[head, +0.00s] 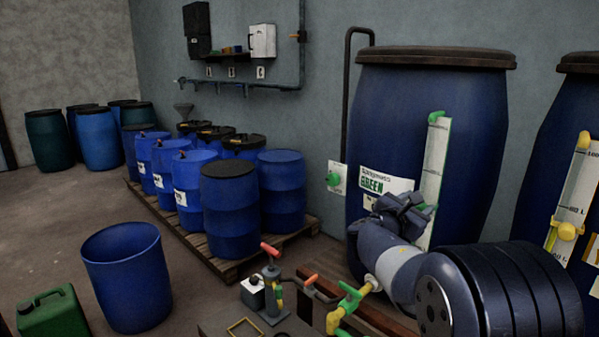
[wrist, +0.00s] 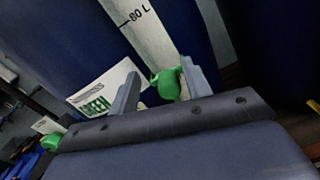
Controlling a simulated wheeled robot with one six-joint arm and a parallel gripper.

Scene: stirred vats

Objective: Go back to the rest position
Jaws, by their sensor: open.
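My gripper (head: 405,212) is at the end of my arm, in front of the large blue vat (head: 430,110) with the GREEN label (head: 385,184). In the wrist view my gripper (wrist: 160,88) has its two grey fingers apart, with nothing seen clamped between them. A green knob (wrist: 167,84) at the foot of the white level scale (wrist: 150,28) shows between the fingers, close to the right one. I cannot tell whether that finger touches it. In the head view the gripper partly hides the lower part of the scale (head: 435,160).
A second blue vat (head: 540,160) with a yellow knob (head: 567,231) stands at the right. A pump with a red handle (head: 270,251) and a yellow-green valve (head: 350,300) are low in front. An open blue drum (head: 127,275), a green can (head: 52,312) and a pallet of drums (head: 190,235) stand left.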

